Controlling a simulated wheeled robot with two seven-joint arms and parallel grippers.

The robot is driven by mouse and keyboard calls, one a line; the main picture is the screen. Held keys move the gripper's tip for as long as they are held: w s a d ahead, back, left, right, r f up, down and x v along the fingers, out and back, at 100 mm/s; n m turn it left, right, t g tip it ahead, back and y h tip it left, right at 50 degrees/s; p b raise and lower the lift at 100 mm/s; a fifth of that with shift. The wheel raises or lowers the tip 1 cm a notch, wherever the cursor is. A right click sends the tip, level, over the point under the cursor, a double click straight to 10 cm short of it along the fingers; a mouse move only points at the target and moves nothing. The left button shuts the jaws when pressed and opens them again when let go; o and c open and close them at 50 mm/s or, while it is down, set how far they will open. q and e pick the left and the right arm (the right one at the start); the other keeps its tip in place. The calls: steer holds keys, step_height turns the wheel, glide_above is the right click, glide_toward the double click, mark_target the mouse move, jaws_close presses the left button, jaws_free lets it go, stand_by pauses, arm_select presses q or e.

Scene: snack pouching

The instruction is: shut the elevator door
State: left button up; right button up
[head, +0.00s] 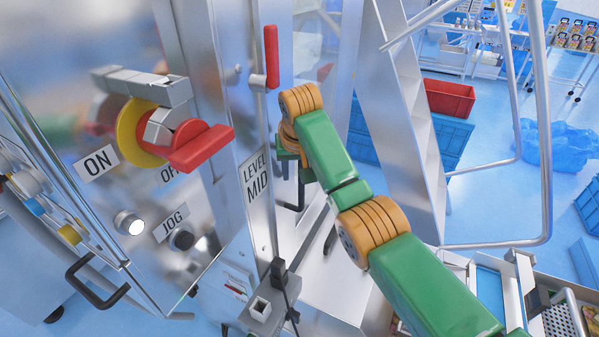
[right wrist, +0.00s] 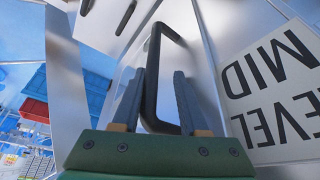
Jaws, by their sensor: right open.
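My right gripper (head: 291,185) is partly hidden behind its own green and orange arm in the head view, close to the metal front beside the LEVEL MID label (head: 257,181). In the right wrist view, the right gripper (right wrist: 157,85) is open, its two dark fingers apart. A black bar handle (right wrist: 151,75) shows between the fingers, without a clear grip on it. The handle is on a pale metal panel, seemingly the elevator door (right wrist: 185,35). How far the door stands open cannot be told. My left gripper is not in view.
At left is a control panel with a red and yellow ON/OFF switch (head: 198,148) and a JOG label (head: 171,224). A red lever (head: 271,57) stands above the arm. Metal rails (head: 545,120) and a red bin (head: 449,97) are at right. Blue floor lies behind.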

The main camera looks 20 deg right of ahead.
steer(key=shift+d+f, duration=0.1)
steer(key=shift+f, duration=0.05)
stand_by(0.3)
steer(key=shift+s, duration=0.1)
steer(key=b+v, duration=0.3)
steer(key=v, duration=0.4)
